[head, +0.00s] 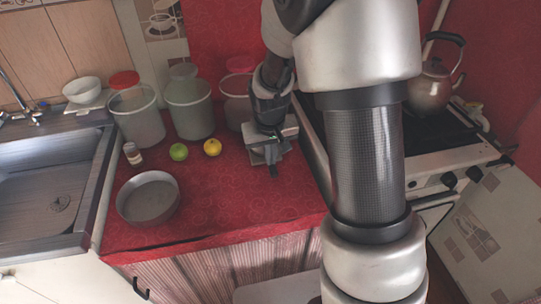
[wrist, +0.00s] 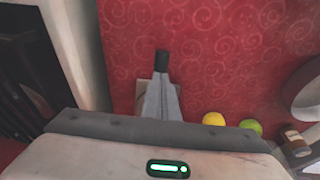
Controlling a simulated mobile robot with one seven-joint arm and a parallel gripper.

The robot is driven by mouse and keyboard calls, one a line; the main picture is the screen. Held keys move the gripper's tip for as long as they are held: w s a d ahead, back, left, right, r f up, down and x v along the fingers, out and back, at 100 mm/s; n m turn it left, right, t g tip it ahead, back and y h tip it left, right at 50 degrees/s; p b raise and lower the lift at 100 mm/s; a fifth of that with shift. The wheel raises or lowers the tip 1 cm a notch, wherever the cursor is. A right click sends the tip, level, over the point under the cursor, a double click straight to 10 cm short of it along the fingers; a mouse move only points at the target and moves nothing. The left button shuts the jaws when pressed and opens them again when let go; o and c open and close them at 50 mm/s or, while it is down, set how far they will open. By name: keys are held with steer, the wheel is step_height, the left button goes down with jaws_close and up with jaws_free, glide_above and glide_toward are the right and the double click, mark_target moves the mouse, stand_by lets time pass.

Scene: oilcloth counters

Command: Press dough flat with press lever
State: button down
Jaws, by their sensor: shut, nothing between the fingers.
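My gripper (head: 273,170) is over the right part of the red counter, fingers pointing down. In the wrist view its grey fingers with black tips (wrist: 162,62) are together, with nothing between them. A small pale, brownish block (wrist: 143,92) shows partly behind the fingers. It may be part of the press, but my gripper hides most of it. I cannot make out a press lever or any dough in either view.
The red counter (head: 235,195) holds a grey bowl (head: 148,198), a green fruit (head: 179,152), a yellow fruit (head: 212,147), a small jar (head: 132,153) and several large canisters along the back. A sink (head: 55,185) is at left, a stove with a kettle (head: 431,85) at right. The front middle is clear.

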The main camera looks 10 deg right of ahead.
steer(key=w+p+v, duration=0.1)
steer(key=p+v, duration=0.3)
steer(key=v, duration=1.1)
steer(key=s+r+t, duration=0.2)
steer(key=s+r, duration=0.4)
steer(key=s, duration=0.4)
steer(key=s+r+t, duration=0.1)
steer(key=s+r, duration=0.5)
steer(key=s, duration=0.4)
step_height(320, 180, up, 12)
steer(key=p, duration=1.2)
steer(key=w+d+f+g+y+b, duration=0.1)
steer(key=w+d+f+g+b, duration=0.15)
steer(key=w+f, duration=0.9)
steer(key=w+d+f+g+y+b, duration=0.1)
steer(key=w+f+b, duration=0.2)
steer(key=w+f, duration=0.8)
steer(key=shift+t, duration=0.25)
steer(key=x, duration=0.4)
steer(key=s+x, duration=0.1)
steer(key=x, duration=0.3)
steer(key=b+x, duration=0.1)
steer(key=x, duration=0.4)
steer(key=shift+s+d+f, duration=0.15)
steer(key=shift+s, duration=0.15)
steer(key=shift+f, duration=0.5)
steer(key=shift+s, duration=0.1)
